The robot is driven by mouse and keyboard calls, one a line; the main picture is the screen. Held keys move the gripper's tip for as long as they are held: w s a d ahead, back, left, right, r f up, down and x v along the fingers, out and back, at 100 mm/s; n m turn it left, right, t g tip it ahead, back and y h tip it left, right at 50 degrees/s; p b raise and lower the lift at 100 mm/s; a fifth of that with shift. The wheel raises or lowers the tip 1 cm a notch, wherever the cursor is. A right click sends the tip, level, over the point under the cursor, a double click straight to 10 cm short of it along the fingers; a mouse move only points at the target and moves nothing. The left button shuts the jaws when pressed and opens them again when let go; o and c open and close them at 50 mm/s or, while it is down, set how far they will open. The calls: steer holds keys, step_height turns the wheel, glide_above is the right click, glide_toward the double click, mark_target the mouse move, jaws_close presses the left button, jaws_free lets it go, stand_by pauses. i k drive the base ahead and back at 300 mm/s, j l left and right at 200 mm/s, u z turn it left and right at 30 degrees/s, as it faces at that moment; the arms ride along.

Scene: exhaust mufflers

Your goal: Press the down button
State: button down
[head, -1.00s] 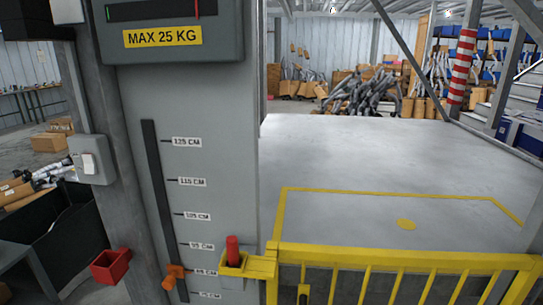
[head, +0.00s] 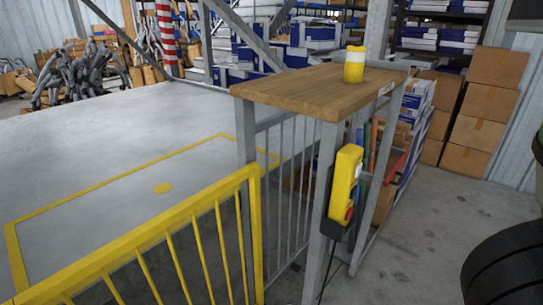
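A yellow control box (head: 344,177) hangs in a dark holder on the grey post of a wooden-topped stand, right of the middle in the head view. Its button face is turned to the right and seen at a steep angle. A red round button (head: 349,214) shows low on that face. Other buttons are too small and slanted to make out, so I cannot tell which one is the down button. My gripper is not in view. A dark rounded part at the lower right edge looks like my arm.
The wooden top (head: 318,91) carries a yellow and white cup-like object (head: 354,65). A yellow railing (head: 150,240) borders the grey platform (head: 110,140) at left. Cardboard boxes (head: 488,105) are stacked at the back right. The floor (head: 440,235) right of the stand is clear.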

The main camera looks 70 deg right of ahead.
mark_target(353, 192)
steer(key=z, duration=1.35)
